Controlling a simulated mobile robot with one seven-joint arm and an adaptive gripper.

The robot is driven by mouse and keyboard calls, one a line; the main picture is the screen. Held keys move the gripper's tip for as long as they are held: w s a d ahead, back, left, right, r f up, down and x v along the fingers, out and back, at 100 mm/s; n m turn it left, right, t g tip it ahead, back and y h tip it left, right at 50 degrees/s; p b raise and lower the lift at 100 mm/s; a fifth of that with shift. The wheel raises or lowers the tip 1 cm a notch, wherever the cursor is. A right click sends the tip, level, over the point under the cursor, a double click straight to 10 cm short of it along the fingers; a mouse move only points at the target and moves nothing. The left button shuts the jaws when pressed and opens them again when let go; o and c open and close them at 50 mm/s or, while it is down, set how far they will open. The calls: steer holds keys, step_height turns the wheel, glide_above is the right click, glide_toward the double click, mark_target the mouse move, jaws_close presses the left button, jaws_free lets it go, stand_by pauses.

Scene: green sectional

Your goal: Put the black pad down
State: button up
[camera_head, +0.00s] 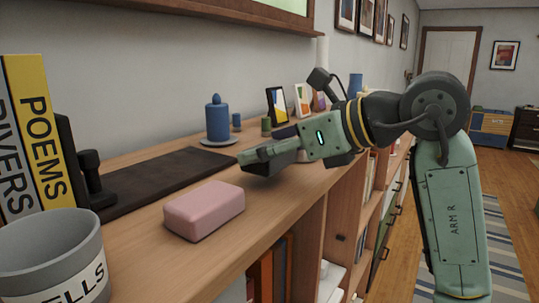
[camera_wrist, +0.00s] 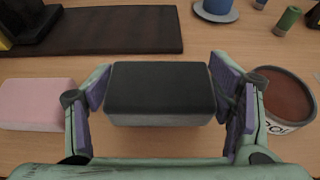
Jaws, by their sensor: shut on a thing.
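The black pad (camera_wrist: 162,88) is a block with a black top and a grey lower side, seen in the wrist view. My gripper (camera_wrist: 165,98) is shut on it, with one purple-padded finger against each side. In the head view my gripper (camera_head: 268,152) is low over the wooden shelf top (camera_head: 262,222), beyond the pink block. The pad is mostly hidden there behind the near finger. I cannot tell whether its underside touches the wood.
A pink block (camera_head: 204,210) is near the front edge. A dark mat (camera_head: 165,180) lies behind it. A grey pot (camera_head: 52,258), books (camera_head: 40,130) and a blue candle (camera_head: 217,120) stand around. A brown-filled bowl (camera_wrist: 290,95) is close right of the right finger.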

steer(key=shift+f, duration=1.15)
steer(key=shift+f, duration=0.2)
steer(key=o, duration=1.1)
steer(key=shift+r, duration=0.15)
steer(key=shift+r+p, duration=0.25)
steer(key=shift+p, duration=0.1)
steer(key=b+v, duration=0.2)
steer(key=v, duration=1)
steer(key=shift+f, duration=0.15)
